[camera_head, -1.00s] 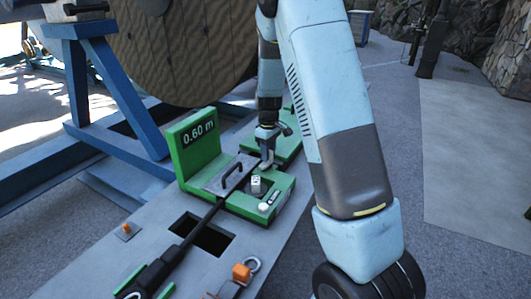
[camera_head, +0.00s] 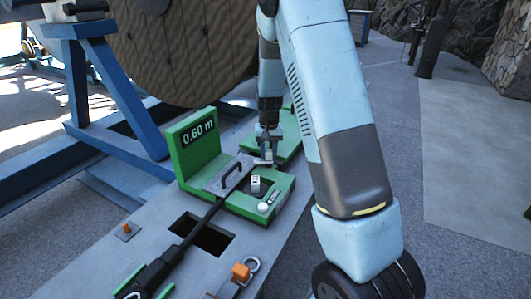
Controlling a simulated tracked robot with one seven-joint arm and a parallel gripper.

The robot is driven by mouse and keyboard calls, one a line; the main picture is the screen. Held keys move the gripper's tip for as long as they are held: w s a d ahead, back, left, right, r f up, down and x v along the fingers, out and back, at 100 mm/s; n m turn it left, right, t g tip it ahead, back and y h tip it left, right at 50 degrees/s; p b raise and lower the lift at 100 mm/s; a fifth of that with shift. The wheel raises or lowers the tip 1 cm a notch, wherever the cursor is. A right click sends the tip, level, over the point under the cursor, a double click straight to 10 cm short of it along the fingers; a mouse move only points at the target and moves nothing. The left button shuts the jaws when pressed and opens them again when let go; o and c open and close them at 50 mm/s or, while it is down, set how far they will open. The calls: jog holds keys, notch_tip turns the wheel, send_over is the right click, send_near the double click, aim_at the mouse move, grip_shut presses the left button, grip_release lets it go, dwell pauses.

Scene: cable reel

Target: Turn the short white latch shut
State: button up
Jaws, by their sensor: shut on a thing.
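My gripper (camera_head: 267,157) points down at the far edge of the green fixture (camera_head: 283,190), right of the grey plate. It is shut on a short pale piece (camera_head: 258,163) that looks like the short white latch. This piece lies crosswise at the plate's far right corner; the fingers partly hide it, and contact with the plate is too small to tell. The grey plate (camera_head: 222,180) with its dark handle lies across the fixture, with a black cable running from it. A small white block (camera_head: 256,184) and a white round knob (camera_head: 263,208) sit nearer me.
A green upright (camera_head: 192,146) marked 0.60 m stands left of the plate. A large wooden reel (camera_head: 165,60) on a blue frame (camera_head: 120,100) rises behind. The grey bench has a dark opening (camera_head: 200,234) and an orange block with a ring (camera_head: 241,272) in front.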

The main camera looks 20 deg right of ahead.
aim_at(268, 150)
jog(key=m, duration=0.6)
jog(key=shift+s+a+f, duration=0.1)
jog(key=shift+s, duration=0.1)
dwell(0.4)
jog(key=o, duration=1)
jog(key=shift+c, duration=0.2)
jog(key=shift+w, duration=0.1)
jog(key=shift+r, duration=0.3)
notch_tip(268, 150, up, 13)
